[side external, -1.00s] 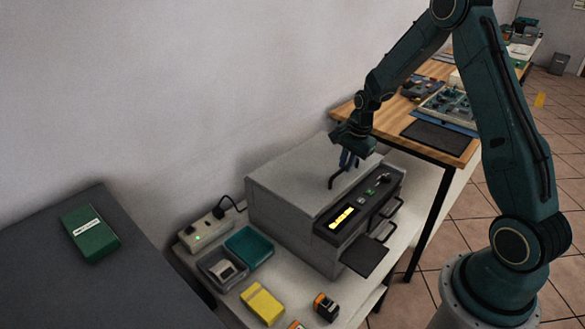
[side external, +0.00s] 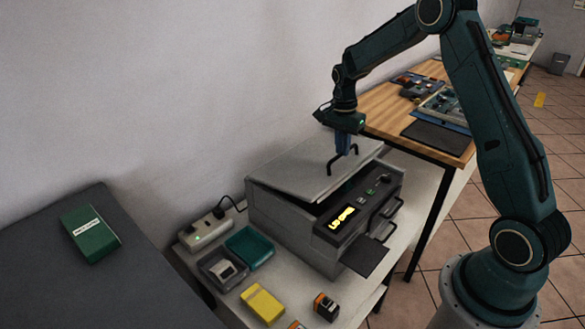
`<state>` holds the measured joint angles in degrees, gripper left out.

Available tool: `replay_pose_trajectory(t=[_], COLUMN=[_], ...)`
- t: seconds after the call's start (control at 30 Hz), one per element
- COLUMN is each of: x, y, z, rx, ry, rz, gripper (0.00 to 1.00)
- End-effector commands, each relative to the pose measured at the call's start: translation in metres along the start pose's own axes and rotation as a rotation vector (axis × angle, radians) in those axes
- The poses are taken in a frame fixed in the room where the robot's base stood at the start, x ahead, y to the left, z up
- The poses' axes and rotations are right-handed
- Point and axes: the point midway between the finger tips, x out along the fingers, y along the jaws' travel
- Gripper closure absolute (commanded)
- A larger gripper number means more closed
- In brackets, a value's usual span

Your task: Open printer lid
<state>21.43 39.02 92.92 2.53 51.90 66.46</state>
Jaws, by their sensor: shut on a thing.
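The grey printer (side external: 290,229) stands on the white bench with its yellow-lit display (side external: 341,219) facing the front right. Its lid (side external: 296,172) is partly raised: the front edge is lifted off the body and a dark gap shows beneath it. A dark handle (side external: 335,163) stands on the lid near its front edge. My gripper (side external: 344,147) points down and is shut on this handle. The fingertips are small in view and partly merge with the handle.
A power strip (side external: 207,230), open teal box (side external: 250,247), grey tray (side external: 221,270), yellow box (side external: 262,303) and orange-black box (side external: 326,307) lie left of and before the printer. The wall is close behind. A wooden table (side external: 393,105) stands behind right.

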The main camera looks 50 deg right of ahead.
Motion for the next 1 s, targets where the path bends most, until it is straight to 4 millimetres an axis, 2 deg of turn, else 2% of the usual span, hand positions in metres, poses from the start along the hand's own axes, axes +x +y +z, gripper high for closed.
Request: replay_pose_trajectory(t=[0.37, 0.7, 1.0], x=[-0.030, -0.063, -0.083], y=[-0.015, -0.045, -0.069], z=[-0.001, -0.001, 0.001], rx=[0.005, 0.001, -0.002], ry=[0.000, 0.003, 0.001], rz=[0.003, -0.008, -0.005], gripper=[1.00, 1.00, 1.00])
